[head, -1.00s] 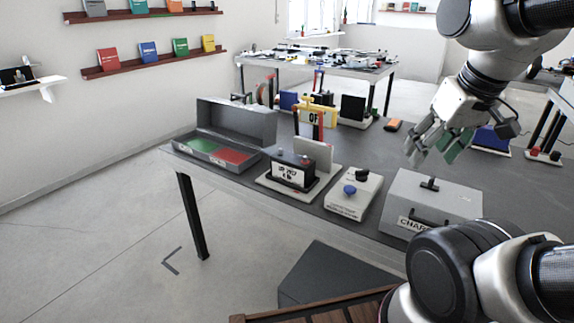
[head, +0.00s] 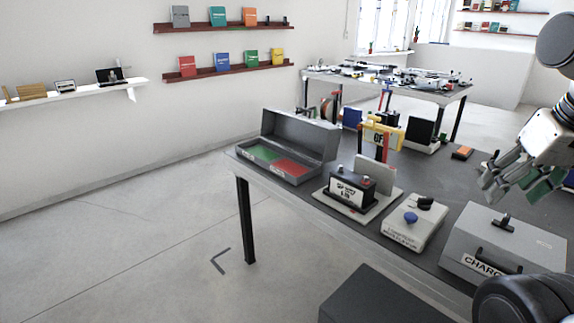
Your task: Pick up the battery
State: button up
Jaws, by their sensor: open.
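The battery (head: 352,187) looks like a black block with a white label on its front and terminals on top. It stands upright on a light base plate (head: 377,208) on the dark table, near its front edge. My gripper (head: 510,190) is at the right of the head view, above the table and well to the right of the battery. It is open, with nothing seen between its fingers, and green shows on the finger parts. Its far right side is cut off by the picture edge.
An open grey case (head: 324,138) with green and red compartments stands left of the battery. A switch box (head: 412,228) with a blue knob and a grey charger box (head: 500,243) stand to its right. A yellow-topped frame (head: 384,134) rises behind it.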

aim_at(358, 189)
jog(key=i+j, duration=0.2)
jog(key=j, duration=0.2)
jog(key=i+j, duration=0.15)
jog(key=j, duration=0.25)
jog(key=i+j+u, duration=0.1)
jog(key=j, duration=0.3)
jog(key=i+j, duration=0.15)
jog(key=i, duration=0.25)
